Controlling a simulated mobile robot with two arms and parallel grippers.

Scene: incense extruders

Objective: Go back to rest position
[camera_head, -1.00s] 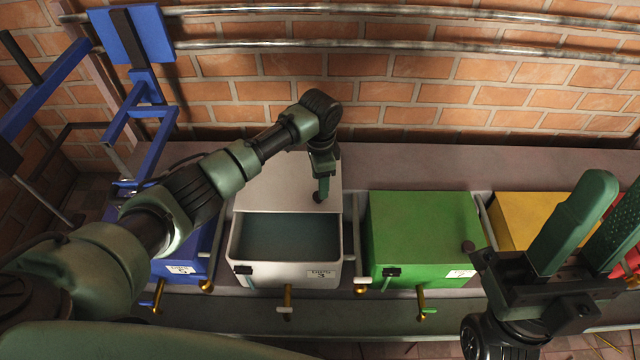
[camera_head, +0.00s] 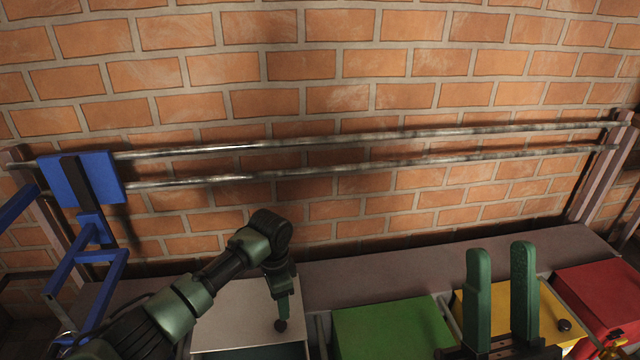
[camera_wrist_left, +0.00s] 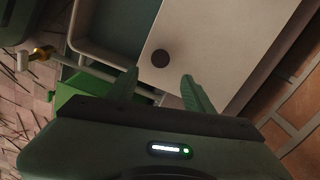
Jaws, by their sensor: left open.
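My left gripper (camera_head: 281,308) hangs over the lid of the white box (camera_head: 235,306), close to its dark round knob (camera_head: 281,325). In the left wrist view the left gripper's fingers (camera_wrist_left: 158,88) stand apart, with the knob (camera_wrist_left: 161,58) beyond their tips on the pale lid (camera_wrist_left: 215,50). Nothing shows between the fingers. The white box's open compartment (camera_wrist_left: 95,45) shows beside the lid. My right gripper (camera_head: 501,290) is raised at the lower right, its two green fingers upright and apart, with nothing between them.
A green box (camera_head: 390,328), a yellow box (camera_head: 510,305) and a red box (camera_head: 600,290) stand in a row to the right. A blue frame (camera_head: 90,240) stands at the left. Two metal rails (camera_head: 360,150) run along the brick wall (camera_head: 330,60).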

